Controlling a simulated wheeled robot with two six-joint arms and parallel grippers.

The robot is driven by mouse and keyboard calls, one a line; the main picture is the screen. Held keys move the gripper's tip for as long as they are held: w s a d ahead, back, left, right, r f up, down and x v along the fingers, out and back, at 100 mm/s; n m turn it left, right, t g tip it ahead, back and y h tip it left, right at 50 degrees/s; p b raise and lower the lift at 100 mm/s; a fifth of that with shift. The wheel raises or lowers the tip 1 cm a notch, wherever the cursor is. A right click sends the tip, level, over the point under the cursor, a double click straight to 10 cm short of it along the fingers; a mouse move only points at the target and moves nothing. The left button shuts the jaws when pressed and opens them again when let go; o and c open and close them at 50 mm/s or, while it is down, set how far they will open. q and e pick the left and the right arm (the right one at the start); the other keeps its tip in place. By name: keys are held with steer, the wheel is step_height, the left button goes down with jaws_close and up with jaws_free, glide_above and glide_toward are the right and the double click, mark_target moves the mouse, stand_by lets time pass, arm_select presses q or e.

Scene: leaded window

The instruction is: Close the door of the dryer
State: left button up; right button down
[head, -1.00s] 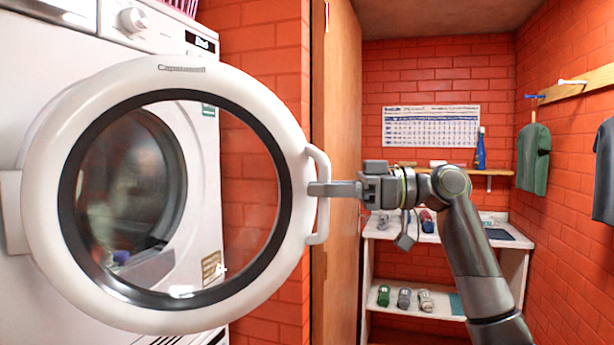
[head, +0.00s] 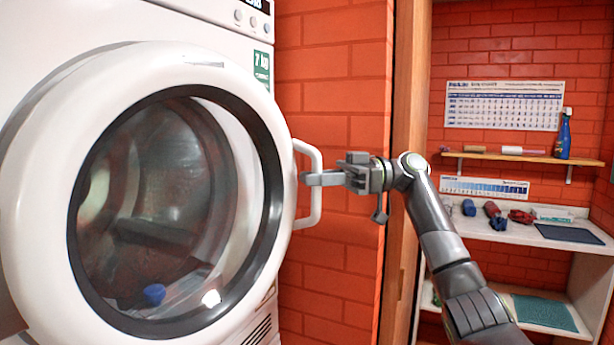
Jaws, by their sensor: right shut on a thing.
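The dryer (head: 120,22) is a white machine at the left. Its round white door (head: 38,215) with a dark ring and clear glass stands partly open, angled out from the front and hinged on the left. Through the glass the drum shows, with a small blue item (head: 154,294) low inside. A white bracket-shaped handle (head: 314,205) juts from the door's right edge. My right gripper (head: 309,179) is shut on the handle's upright bar, coming from the right. My left gripper is not in view.
A red brick wall (head: 335,110) and a wooden door edge (head: 408,120) stand just behind my right arm. At the right are a wall shelf (head: 520,157) with a blue bottle (head: 564,135) and a white shelf unit (head: 575,243) with several small items.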

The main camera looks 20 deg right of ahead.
steer(key=shift+w+a+f, duration=0.1)
steer(key=shift+w+a, duration=0.15)
steer(key=shift+w, duration=0.15)
steer(key=c, duration=1.4)
jaws_free()
